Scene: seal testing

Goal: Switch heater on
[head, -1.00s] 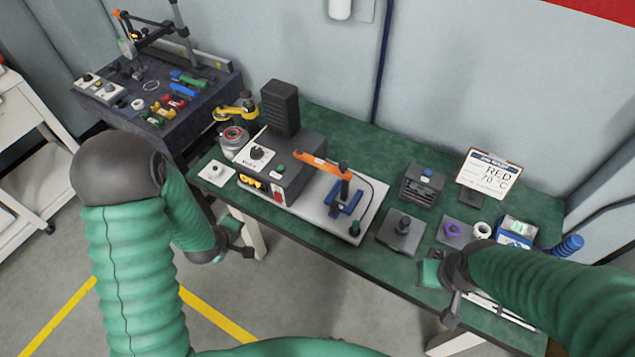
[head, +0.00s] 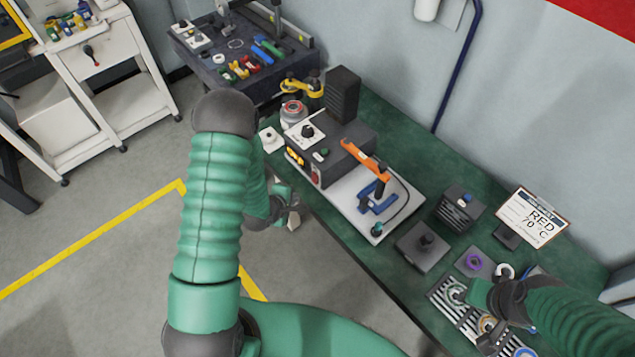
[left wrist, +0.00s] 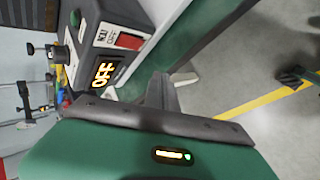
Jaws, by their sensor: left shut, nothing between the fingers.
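The heater's grey control box (head: 345,138) stands on the green bench, with a black knob on its white top plate. Its front has a lit orange display (head: 295,157) and a red switch (head: 316,174). In the left wrist view the display (left wrist: 103,70) reads OFF, beside the red switch (left wrist: 130,41). My left gripper (head: 294,208) is shut and empty, in front of the bench edge, below and apart from the box front; its fingers (left wrist: 162,92) show in the left wrist view. My right gripper (head: 490,330) is over the slotted rack; its fingers are unclear.
An orange-handled press (head: 365,160) stands on the white plate right of the box. A grey block (head: 422,247), a fan unit (head: 461,208) and a sign reading RED 70 °C (head: 533,215) are further right. Open floor lies left of the bench.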

